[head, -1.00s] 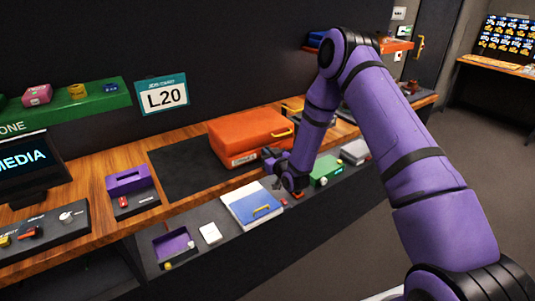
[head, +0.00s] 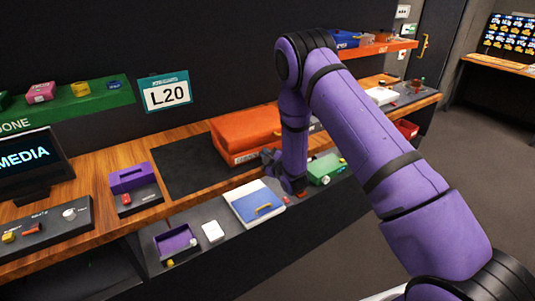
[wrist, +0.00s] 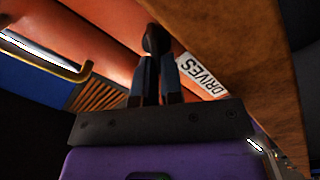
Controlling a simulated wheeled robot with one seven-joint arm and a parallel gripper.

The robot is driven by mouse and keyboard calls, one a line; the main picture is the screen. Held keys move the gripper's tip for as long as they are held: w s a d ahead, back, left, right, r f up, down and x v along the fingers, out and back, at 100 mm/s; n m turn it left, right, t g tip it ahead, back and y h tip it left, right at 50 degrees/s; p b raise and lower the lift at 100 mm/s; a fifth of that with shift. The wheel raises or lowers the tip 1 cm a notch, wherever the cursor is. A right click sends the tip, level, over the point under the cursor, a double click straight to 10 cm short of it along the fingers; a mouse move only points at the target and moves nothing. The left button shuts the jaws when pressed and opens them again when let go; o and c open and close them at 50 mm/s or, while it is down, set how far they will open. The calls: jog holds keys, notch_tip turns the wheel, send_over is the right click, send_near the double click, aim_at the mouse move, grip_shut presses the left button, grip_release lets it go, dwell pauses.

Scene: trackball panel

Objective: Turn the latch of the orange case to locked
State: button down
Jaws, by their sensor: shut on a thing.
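The orange case (head: 240,131) lies on the bench at the back of a dark mat, partly hidden behind my arm. In the wrist view its orange front (wrist: 115,30) fills the upper middle, with a white "DRIVES" label (wrist: 202,76). My gripper (head: 268,158) is at the case's front face. In the wrist view my two dark fingers (wrist: 157,70) are close together on a small dark piece on the front, beside the label; it appears to be the latch (wrist: 154,38). The fingers hide most of it, so its turned position cannot be told.
A yellow handle (wrist: 45,57) shows at the left of the wrist view, and the wooden bench edge (wrist: 255,70) runs close on the right. A blue-and-white box (head: 256,204) and a green box (head: 325,167) sit on the lower ledge near my gripper.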

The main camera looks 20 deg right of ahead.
jog(key=n, duration=0.3)
jog(key=shift+a+f+n, duration=0.2)
jog(key=shift+f+n, duration=0.1)
jog(key=shift+n, duration=0.1)
jog(key=shift+f+n, duration=0.15)
jog(key=shift+n, duration=0.7)
jog(key=shift+f+n, duration=0.15)
jog(key=shift+n, duration=0.7)
jog(key=c, duration=1.3)
grip_release()
jog(key=shift+o, duration=0.2)
jog(key=shift+s, duration=0.1)
jog(key=v, duration=1)
jog(key=shift+s, duration=0.35)
jog(key=shift+d, duration=0.1)
